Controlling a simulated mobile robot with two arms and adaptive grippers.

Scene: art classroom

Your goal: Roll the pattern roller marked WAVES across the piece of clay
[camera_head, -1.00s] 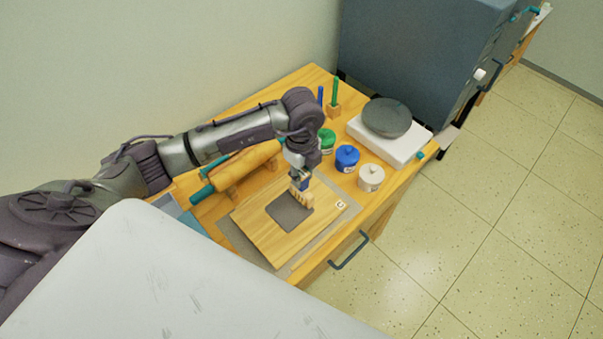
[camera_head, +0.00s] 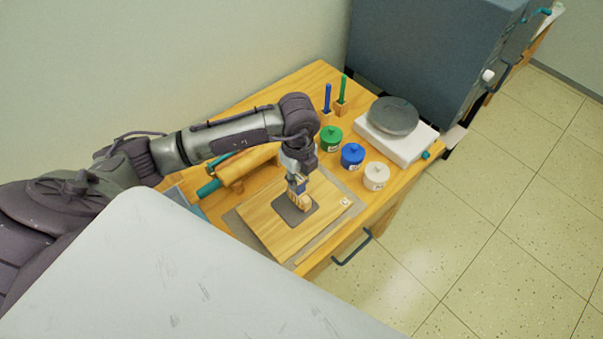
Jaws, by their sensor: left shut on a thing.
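My left gripper (camera_head: 298,181) points down over the wooden board and is shut on a small roller (camera_head: 303,202) with a tan, wood-coloured body. The roller is over the dark grey, flat piece of clay (camera_head: 287,209) and hides part of it. It looks low on the clay, but I cannot tell for sure if it touches. No marking on the roller is readable. The clay lies on the wooden board (camera_head: 270,237). My right gripper is not in view.
A rolling pin (camera_head: 247,167) lies behind the board. Green (camera_head: 331,138), blue (camera_head: 352,155) and white (camera_head: 376,176) jars stand to the right. Blue-handled (camera_head: 327,99) and green-handled (camera_head: 343,90) tools stand in holders. A grey turntable disc (camera_head: 392,116) sits on a white base.

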